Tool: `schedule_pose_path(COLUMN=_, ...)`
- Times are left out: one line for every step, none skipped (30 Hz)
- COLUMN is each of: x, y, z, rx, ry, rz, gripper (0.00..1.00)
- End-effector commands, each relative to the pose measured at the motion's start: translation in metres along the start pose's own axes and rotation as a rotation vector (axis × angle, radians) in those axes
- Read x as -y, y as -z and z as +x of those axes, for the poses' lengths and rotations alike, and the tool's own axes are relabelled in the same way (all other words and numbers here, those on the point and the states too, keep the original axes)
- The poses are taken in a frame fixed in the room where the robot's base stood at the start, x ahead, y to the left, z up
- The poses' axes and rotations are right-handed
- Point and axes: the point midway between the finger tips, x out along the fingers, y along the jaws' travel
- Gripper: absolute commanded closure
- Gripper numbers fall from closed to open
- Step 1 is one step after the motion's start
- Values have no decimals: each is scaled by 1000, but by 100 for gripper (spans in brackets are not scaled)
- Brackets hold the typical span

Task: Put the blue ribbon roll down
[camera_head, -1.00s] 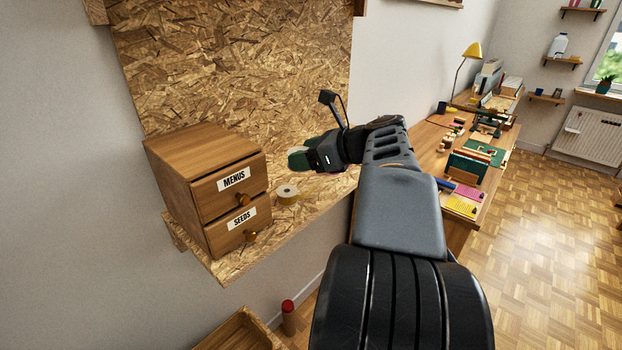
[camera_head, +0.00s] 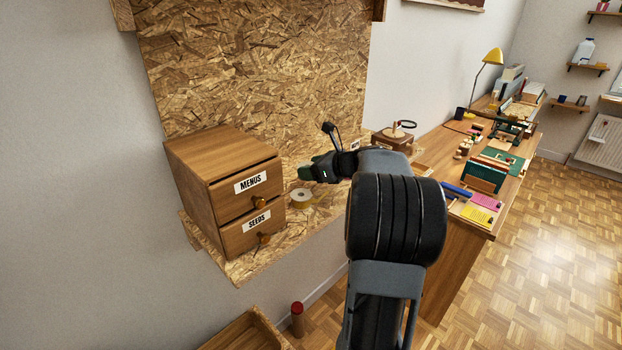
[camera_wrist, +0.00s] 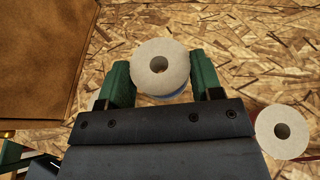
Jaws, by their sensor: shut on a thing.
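The blue ribbon roll (camera_wrist: 177,70) shows in the wrist view with its pale round face and centre hole toward the camera and a blue edge below. My gripper (camera_wrist: 160,82) is shut on it, with one green finger at each side. In the head view my gripper (camera_head: 308,172) is over the chipboard shelf (camera_head: 245,264), right of the drawer cabinet. The held roll cannot be made out there. The gap between roll and shelf is hard to judge.
A wooden cabinet (camera_head: 218,178) with drawers marked MENUS and SEEDS stands on the shelf's left. A yellowish roll (camera_head: 306,204) lies beside it. Another roll (camera_wrist: 268,126) with a reddish edge is close right of my gripper in the wrist view. A chipboard wall (camera_head: 255,70) rises behind.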

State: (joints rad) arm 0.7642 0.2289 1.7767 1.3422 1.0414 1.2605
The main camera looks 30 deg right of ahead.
Motion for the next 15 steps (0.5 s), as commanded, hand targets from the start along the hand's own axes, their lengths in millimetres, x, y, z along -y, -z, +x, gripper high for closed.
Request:
schedule_pose_path(x=3, y=4, z=5, rx=-1, ry=-1, rz=2, gripper=88)
schedule_pose_path(x=5, y=7, z=8, rx=-2, ry=-1, rz=2, gripper=88)
schedule_pose_path(x=4, y=13, z=10, rx=-2, ry=-1, rz=3, gripper=88)
schedule_pose_path(x=4, y=17, z=12, rx=-1, ry=-1, rz=3, gripper=88)
schedule_pose_path(x=4, y=20, z=13, rx=-1, ry=-1, rz=3, gripper=88)
schedule_pose_path(x=4, y=25, z=15, rx=-1, ry=-1, rz=3, gripper=88)
schedule_pose_path(x=4, y=27, z=16, rx=-1, ry=-1, rz=1, gripper=88)
schedule_pose_path(x=4, y=29, z=17, rx=-1, ry=-1, rz=1, gripper=88)
schedule_pose_path(x=3, y=32, z=18, rx=-1, ry=-1, rz=2, gripper=88)
schedule_pose_path(x=3, y=32, z=18, rx=0, ry=-1, rz=2, gripper=88)
schedule_pose_path(x=3, y=33, z=19, rx=0, ry=-1, rz=1, gripper=88)
schedule_pose_path(x=3, y=33, z=19, rx=0, ry=0, rz=0, gripper=88)
schedule_pose_path(x=3, y=33, z=19, rx=0, ry=0, rz=0, gripper=88)
schedule_pose_path(x=3, y=33, z=19, rx=0, ry=0, rz=0, gripper=88)
schedule_pose_path(x=3, y=33, z=18, rx=0, ry=0, rz=0, gripper=88)
